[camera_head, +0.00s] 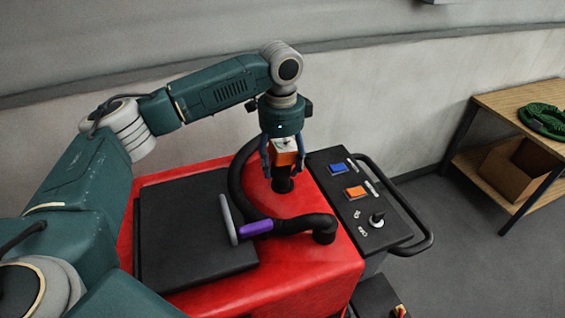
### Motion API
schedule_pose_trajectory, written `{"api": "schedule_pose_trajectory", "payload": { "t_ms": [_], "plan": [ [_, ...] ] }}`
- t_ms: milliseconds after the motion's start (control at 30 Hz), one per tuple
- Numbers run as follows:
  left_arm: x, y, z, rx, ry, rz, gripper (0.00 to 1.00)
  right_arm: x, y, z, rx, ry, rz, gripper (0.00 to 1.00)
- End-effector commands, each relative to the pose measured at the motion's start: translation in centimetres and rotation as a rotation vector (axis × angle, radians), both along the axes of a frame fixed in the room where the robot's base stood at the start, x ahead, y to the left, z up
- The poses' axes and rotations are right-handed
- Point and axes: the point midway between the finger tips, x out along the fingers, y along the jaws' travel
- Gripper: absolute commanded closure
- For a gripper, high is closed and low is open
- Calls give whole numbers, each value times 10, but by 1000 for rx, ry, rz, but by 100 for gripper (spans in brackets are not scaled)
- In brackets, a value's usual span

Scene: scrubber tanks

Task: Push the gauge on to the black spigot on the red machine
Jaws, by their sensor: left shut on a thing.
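My left gripper (283,165) points down over the red machine (200,170), its blue fingers shut on the gauge (285,158), which has an orange body and a pale top. The gauge is upright, directly above the black spigot (283,184), which stands up from the red top. I cannot tell whether the gauge touches the spigot or sits a little above it. The fingers hide part of the gauge's sides. My right gripper is not in view.
A thick black hose (290,225) curves around the spigot. A purple-handled tool (255,228) lies near the black lid (180,235). A control panel (355,200) with blue and orange buttons and a black handle rail (415,222) are to the right. A wooden shelf (500,100) stands far right.

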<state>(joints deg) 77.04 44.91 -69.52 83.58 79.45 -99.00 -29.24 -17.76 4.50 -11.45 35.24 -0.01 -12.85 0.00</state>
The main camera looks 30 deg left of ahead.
Motion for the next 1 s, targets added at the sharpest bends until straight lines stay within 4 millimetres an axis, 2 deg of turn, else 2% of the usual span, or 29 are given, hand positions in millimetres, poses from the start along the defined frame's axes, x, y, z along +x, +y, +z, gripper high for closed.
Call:
{"api": "schedule_pose_trajectory", "payload": {
  "t_ms": [167, 467, 1000],
  "plan": [
    [0, 0, 0, -4, -7, 0, 98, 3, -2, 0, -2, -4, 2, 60],
    [6, -2, -1, -73, -134, 0, 98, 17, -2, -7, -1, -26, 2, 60],
    [7, -3, 1, -83, -155, 0, 98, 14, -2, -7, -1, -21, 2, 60]
  ]
}}
